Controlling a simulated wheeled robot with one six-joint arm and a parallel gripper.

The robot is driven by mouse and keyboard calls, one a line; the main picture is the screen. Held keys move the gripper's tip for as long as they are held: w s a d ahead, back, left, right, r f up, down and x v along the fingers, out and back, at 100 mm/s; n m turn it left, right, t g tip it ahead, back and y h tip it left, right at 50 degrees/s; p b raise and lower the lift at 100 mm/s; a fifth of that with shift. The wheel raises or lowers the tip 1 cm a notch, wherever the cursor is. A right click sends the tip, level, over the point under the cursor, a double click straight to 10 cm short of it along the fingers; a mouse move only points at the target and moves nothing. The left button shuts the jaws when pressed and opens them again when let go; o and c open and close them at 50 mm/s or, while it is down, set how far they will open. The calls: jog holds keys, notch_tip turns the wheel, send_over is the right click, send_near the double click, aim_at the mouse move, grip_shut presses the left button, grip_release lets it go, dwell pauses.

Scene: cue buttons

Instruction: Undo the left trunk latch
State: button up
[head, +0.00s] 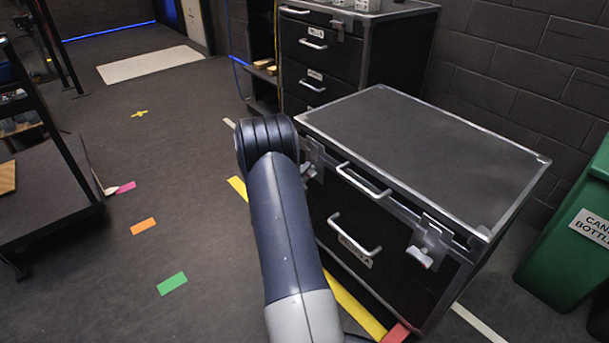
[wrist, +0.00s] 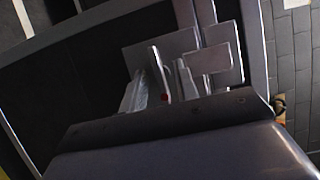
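The black trunk (head: 430,150) has silver edges and a closed lid. Its left latch (head: 313,158) is a silver plate with a small wing handle on the front face, partly covered by my arm. The matching right latch (head: 428,245) is in full view. In the wrist view the left latch's plates (wrist: 217,58) are close ahead, with thin upright silver pieces just in front of them. My gripper (wrist: 160,92) is right at this latch. I cannot separate its fingertips from the latch parts, nor tell whether they touch. In the head view my arm hides the gripper.
A lid handle (head: 363,181) and a lower handle (head: 353,235) sit between the latches. A black drawer cabinet (head: 385,55) stands behind the trunk. A green bin (head: 572,235) stands at the right. The floor at left is open, with coloured tape marks.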

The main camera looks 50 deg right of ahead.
grip_shut()
jog(key=shift+f+m+b, duration=0.15)
jog(key=shift+m+b, duration=0.15)
jog(key=shift+b, duration=0.15)
jog(key=m+g+h+b, duration=0.1)
jog(key=m+g+b, duration=0.1)
jog(key=m, duration=0.5)
jog(key=m+g+h+b, duration=0.2)
jog(key=m+g+b, duration=0.1)
jog(key=m, duration=0.4)
jog(key=m+g+h+b, duration=0.1)
jog(key=m+g+b, duration=0.1)
jog(key=m, duration=0.5)
jog(key=shift+w+f+m+h+b, duration=0.3)
jog(key=shift+h+b, duration=0.1)
jog(key=shift+b, duration=0.25)
jog(key=shift+m+g, duration=0.3)
jog(key=shift+g, duration=0.1)
